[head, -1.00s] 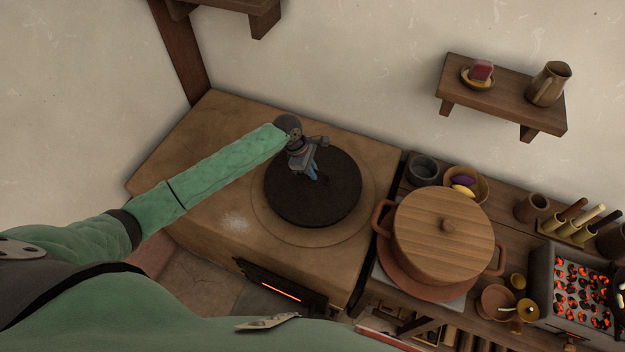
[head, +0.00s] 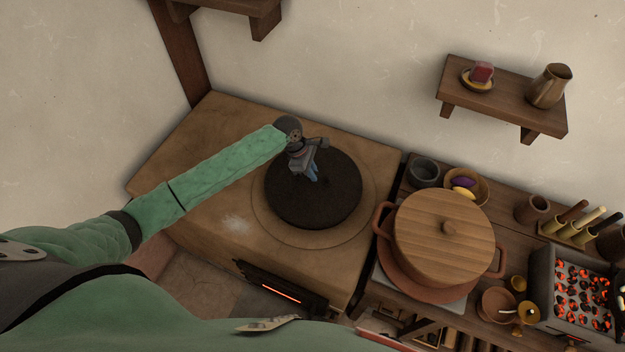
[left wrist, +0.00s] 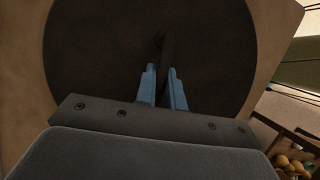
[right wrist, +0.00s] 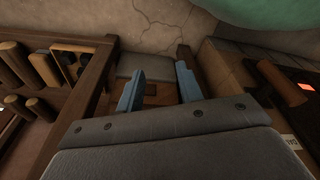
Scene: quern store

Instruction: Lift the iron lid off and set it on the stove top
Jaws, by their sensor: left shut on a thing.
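The iron lid (head: 335,205) is a dark round disc lying over a ring marked on the tan stove top (head: 205,145). In the left wrist view the lid (left wrist: 95,60) fills most of the picture, with a thin dark handle (left wrist: 167,50). My left gripper (head: 314,179) is over the lid, and its blue fingers (left wrist: 162,75) are shut on the handle. I cannot tell whether the lid rests in its seat or is slightly raised. My right gripper (right wrist: 158,80) is open and empty, and it shows only in the right wrist view.
The stove top is bare at the left and back. To its right, a bench holds a large pot with a wooden cover (head: 440,240), a dark mortar (head: 423,171), bowls and a brazier of glowing coals (head: 582,295). A wall shelf (head: 500,95) carries a jug (head: 549,85).

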